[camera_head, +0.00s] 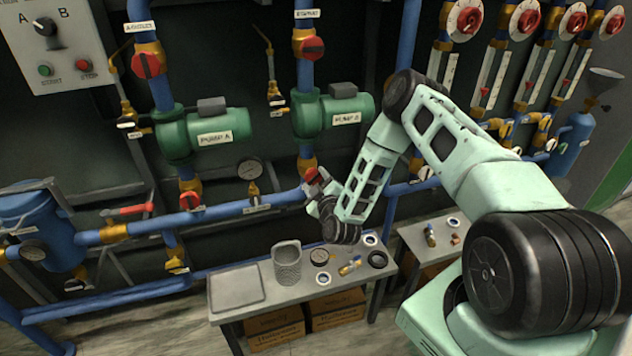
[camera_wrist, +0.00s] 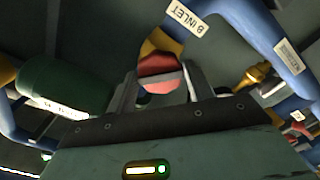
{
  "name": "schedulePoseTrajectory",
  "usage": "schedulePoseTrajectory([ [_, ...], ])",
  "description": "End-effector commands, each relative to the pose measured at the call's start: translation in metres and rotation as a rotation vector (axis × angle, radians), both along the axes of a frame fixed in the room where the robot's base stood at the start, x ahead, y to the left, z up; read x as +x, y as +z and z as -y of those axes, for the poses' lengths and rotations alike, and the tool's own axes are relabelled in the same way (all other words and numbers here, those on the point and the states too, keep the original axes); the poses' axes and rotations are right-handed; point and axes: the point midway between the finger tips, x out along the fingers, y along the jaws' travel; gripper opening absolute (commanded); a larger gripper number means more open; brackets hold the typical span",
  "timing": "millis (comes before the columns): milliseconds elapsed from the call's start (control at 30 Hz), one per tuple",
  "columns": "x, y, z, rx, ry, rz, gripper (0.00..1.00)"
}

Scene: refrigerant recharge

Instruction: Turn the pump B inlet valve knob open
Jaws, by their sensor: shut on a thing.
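The pump B inlet valve's red knob (camera_wrist: 160,68) sits on a brass valve body (camera_wrist: 158,42) below the "B INLET" label (camera_wrist: 186,18) in the wrist view. My gripper (camera_wrist: 160,90) is shut on the red knob, with one finger on each side. In the head view, my gripper (camera_head: 318,184) is at the red knob (camera_head: 311,174) under pump B (camera_head: 325,112), on the blue pipe; the gripper partly hides the knob there. The knob's turn angle is hard to tell.
A grey bench (camera_head: 222,310) with a mesh cup (camera_head: 287,264) and small parts stands below my gripper. Pump A (camera_head: 205,135) is to the left. A pressure gauge (camera_head: 250,169) is left of the knob, and flow meters (camera_head: 492,75) are at right.

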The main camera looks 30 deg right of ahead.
Motion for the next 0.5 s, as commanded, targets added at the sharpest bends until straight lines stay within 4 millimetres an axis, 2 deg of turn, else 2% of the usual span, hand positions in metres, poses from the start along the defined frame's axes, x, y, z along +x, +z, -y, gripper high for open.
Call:
schedulePoseTrajectory([
  [300, 0.0003, 0.0027, -0.0023, -0.329, 0.007, -0.09, 0.25],
  [500, -0.0004, 0.0018, -0.0002, -0.372, 0.001, -0.103, 0.25],
])
